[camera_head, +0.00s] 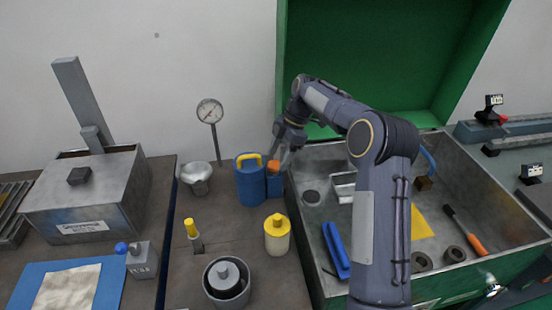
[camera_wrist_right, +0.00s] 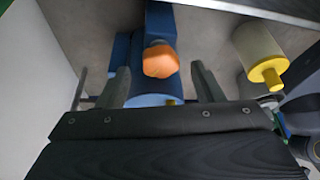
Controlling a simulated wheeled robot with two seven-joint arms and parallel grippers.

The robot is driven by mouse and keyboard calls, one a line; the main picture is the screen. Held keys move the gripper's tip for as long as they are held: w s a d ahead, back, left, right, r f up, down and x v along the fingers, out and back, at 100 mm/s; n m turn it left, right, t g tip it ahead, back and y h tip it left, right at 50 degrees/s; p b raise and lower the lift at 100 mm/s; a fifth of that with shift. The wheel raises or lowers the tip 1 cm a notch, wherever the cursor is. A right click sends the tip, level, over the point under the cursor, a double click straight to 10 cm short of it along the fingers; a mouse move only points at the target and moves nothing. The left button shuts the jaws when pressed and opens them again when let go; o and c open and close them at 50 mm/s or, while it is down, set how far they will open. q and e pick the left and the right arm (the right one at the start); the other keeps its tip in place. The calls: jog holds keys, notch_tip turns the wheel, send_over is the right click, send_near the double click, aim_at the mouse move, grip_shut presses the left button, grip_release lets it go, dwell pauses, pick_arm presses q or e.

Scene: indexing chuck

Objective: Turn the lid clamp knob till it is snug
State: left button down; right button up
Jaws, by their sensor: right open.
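An orange knob (camera_head: 273,165) sits on a blue block (camera_head: 274,186) beside a blue can with a yellow handle (camera_head: 249,184). I take this as the clamp knob, though its link to a lid is not clear. My right gripper (camera_head: 282,152) is at the knob, coming from above and behind. In the right wrist view the orange knob (camera_wrist_right: 160,61) shows between the two spread fingers of the right gripper (camera_wrist_right: 160,72), with gaps on both sides. The fingers look open and empty, and I see no contact. My left gripper is not in view.
A green toolbox (camera_head: 315,270) with its lid up stands at the right, under my right arm. A yellow-capped jar (camera_head: 277,238), a metal cup (camera_head: 197,178) and a dial gauge (camera_head: 210,112) stand near. A metal box (camera_head: 85,200) is at the left.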

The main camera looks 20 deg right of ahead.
aim_at(275, 168)
jog(key=shift+x, duration=0.9)
jog(key=c, duration=1)
jog(key=shift+o, duration=0.2)
jog(key=shift+s+f+m+t+b, duration=0.1)
jog(key=shift+m+t+b, duration=0.3)
jog(key=shift+m+b, duration=0.55)
jog(key=shift+s+m+t+b, duration=0.1)
jog(key=shift+m+t+b, duration=0.4)
jog(key=shift+m+b, duration=0.55)
jog(key=m+b, duration=0.1)
jog(key=m, duration=0.2)
jog(key=shift+s+a+t+h, duration=0.1)
jog(key=shift+t+h, duration=0.3)
jog(key=shift+a+m+t+h+b, duration=0.1)
jog(key=shift+m+t+h+b, duration=0.35)
jog(key=shift+m, duration=1.35)
